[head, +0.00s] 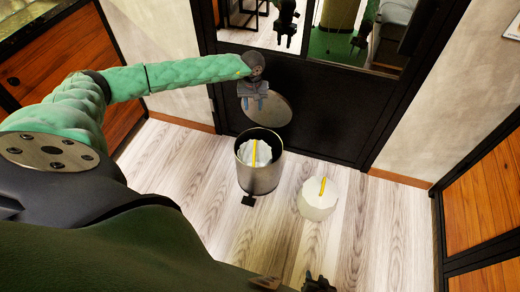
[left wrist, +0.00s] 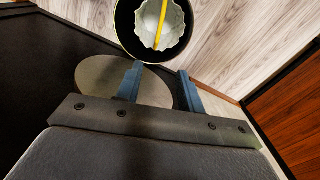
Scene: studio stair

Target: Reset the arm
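My left arm reaches in from the left of the head view. Its gripper (head: 255,103) is above and behind the trash can, in front of the round lid. In the left wrist view its two blue fingers (left wrist: 160,82) are spread apart with nothing between them. The metal trash can (head: 260,178) stands open on the floor, and it also shows in the left wrist view (left wrist: 124,22). A white crumpled item with a yellow strip (head: 256,153) is inside it. My right gripper (head: 318,284) shows only as a small dark part at the bottom edge; its fingers cannot be made out.
The round lid (head: 269,112) is raised behind the can, and a black pedal (head: 248,201) sticks out in front. A dark panel (head: 330,125) closes the back; wooden cabinets flank both sides.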

